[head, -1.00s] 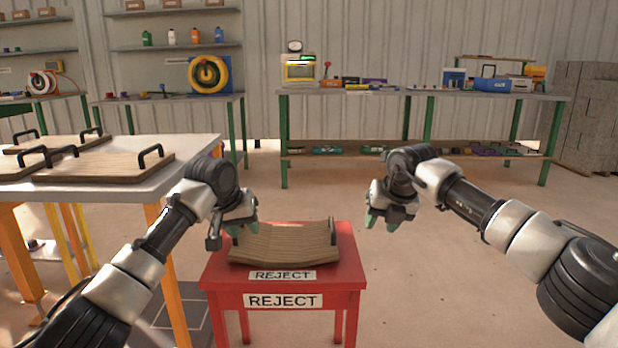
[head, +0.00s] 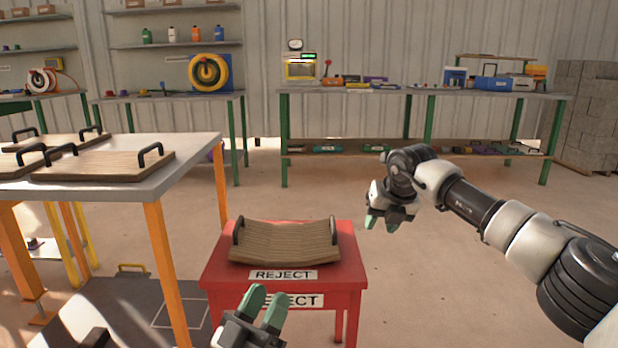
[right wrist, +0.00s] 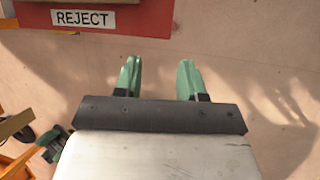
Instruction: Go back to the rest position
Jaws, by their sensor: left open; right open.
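My left gripper (head: 262,306) is open and empty, low at the bottom of the head view, in front of the red reject table (head: 220,275). Its green fingertips point up in the picture and overlap part of the lower REJECT label. My right gripper (head: 382,220) is open and empty, in the air to the right of the red table. In the right wrist view its two green fingers (right wrist: 158,80) stand apart over bare floor. A curved wooden board (head: 285,243) with a black handle at each end lies on the red table, clear of both grippers.
A grey-topped table (head: 190,160) with orange legs stands at the left and bears wooden boards with black handles. A long workbench (head: 420,93) with green legs stands at the back wall. Open floor (head: 450,285) lies right of the red table.

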